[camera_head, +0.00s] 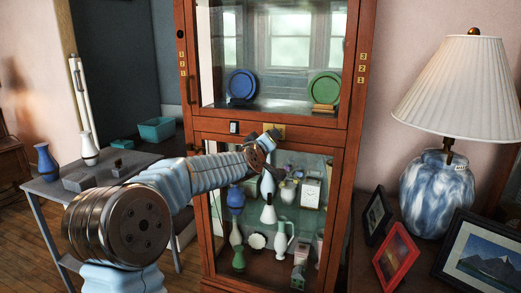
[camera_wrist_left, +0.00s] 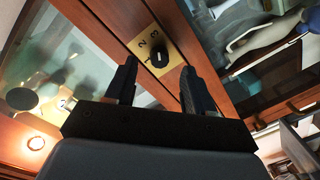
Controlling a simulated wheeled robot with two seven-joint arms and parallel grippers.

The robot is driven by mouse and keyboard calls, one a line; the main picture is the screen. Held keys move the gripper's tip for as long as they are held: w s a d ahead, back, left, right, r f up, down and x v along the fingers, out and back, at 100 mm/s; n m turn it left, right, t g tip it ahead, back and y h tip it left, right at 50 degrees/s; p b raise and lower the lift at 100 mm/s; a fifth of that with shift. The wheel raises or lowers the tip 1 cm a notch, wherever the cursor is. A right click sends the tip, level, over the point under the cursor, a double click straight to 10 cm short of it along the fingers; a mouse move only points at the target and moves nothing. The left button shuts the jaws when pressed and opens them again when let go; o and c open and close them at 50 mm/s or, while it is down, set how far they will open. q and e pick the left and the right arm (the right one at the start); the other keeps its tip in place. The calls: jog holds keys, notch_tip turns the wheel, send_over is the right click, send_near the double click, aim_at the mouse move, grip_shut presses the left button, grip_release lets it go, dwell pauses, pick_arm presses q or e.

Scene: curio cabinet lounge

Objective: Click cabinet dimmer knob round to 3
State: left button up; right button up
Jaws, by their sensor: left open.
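The dark round dimmer knob (camera_wrist_left: 158,57) sits on a brass plate (camera_wrist_left: 147,46) on the cabinet's wooden rail, in the left wrist view. The plate carries small numerals, with a 2 and a 3 readable. The knob has a pale mark on its face; which numeral it points to is too small to tell. My left gripper (camera_wrist_left: 158,72) is open, its two dark fingers apart with the knob in the gap beyond their tips. I cannot tell if they touch it. In the head view my left gripper (camera_head: 258,148) is at the rail, in front of the brass plate (camera_head: 279,130).
The wooden cabinet (camera_head: 268,122) has glass doors above and below the rail, with plates and vases inside. A lamp (camera_head: 437,185) and picture frames (camera_head: 397,252) stand at the right, a low table (camera_head: 48,187) at the left.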

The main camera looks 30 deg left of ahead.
pick_arm(q)
jog(key=v, duration=1)
jog(key=shift+s, duration=0.2)
jog(key=shift+f, duration=0.1)
jog(key=d+f+m+g+h, duration=0.2)
jog(key=d+f, duration=0.3)
jog(key=f, duration=0.7)
jog(key=d+f+m+g+h, duration=0.1)
jog(key=d+f+m+g, duration=0.3)
jog(key=f, duration=0.8)
jog(key=d+f+g+h, duration=0.15)
jog(key=d+f, duration=0.45)
jog(key=f, duration=0.6)
jog(key=s+d+f+m+g+h, duration=0.2)
jog(key=s+d+f+g, duration=0.2)
jog(key=s+d+f, duration=0.3)
jog(key=s+d+f+m+g+h, duration=0.1)
jog(key=s+d+f+g, duration=0.3)
jog(key=s+f, duration=1.1)
jog(key=s+d+h, duration=0.1)
jog(key=s+d, duration=0.1)
jog(key=s, duration=0.2)
jog(key=shift+d+m+g, duration=0.35)
jog(key=shift+d+m, duration=0.05)
jog(key=shift+w, duration=0.1)
